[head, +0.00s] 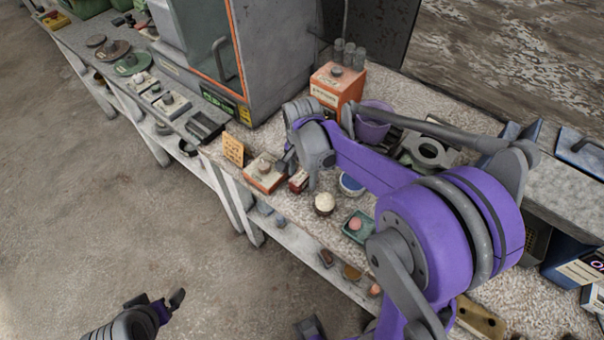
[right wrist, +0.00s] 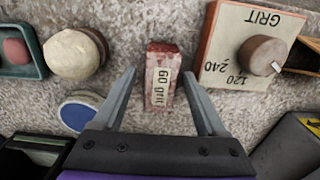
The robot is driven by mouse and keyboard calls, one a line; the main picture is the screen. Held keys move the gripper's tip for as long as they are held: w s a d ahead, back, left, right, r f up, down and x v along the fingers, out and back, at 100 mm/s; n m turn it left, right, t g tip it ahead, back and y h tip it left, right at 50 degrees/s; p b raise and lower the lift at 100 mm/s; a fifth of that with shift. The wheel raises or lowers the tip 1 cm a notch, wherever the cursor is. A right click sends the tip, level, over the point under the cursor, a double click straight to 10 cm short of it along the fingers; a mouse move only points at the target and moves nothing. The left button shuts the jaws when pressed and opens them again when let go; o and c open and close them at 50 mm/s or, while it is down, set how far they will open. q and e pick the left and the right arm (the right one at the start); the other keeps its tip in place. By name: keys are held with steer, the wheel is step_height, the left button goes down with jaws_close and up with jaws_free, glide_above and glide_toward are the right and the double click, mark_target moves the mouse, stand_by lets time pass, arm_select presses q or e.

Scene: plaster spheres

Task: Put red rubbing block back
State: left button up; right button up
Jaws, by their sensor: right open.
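The red rubbing block (right wrist: 161,88), labelled "60 grit", lies on the speckled bench top. It also shows in the head view (head: 298,182), partly hidden by my right gripper (head: 301,170). In the right wrist view, my right gripper (right wrist: 160,76) is open, with one finger on each side of the block and a gap to each. I cannot tell how far its fingertips are above the bench. My left gripper (head: 160,302) is low at the bottom left over the floor, away from the bench; its jaws are not clear.
An orange-edged GRIT dial box (right wrist: 246,50) stands close right of the block. A cream ball (right wrist: 75,53), a blue round dish (right wrist: 84,110) and a green tray (right wrist: 38,66) with a pink ball lie to the left. A large grey cabinet (head: 262,60) stands behind.

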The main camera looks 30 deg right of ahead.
mark_target(302, 174)
step_height(302, 174, up, 12)
steer(key=s+a+f+n+t, duration=0.2)
steer(key=s+a+f+n, duration=0.1)
steer(key=s+n, duration=0.3)
steer(key=s+a+f+n+t, duration=0.3)
steer(key=s+f+n, duration=0.1)
steer(key=s+n, duration=0.3)
steer(key=shift+s+a+n+p, duration=0.3)
steer(key=shift+s+a+p, duration=0.1)
steer(key=shift+s, duration=0.7)
steer(key=shift+d+f, duration=0.1)
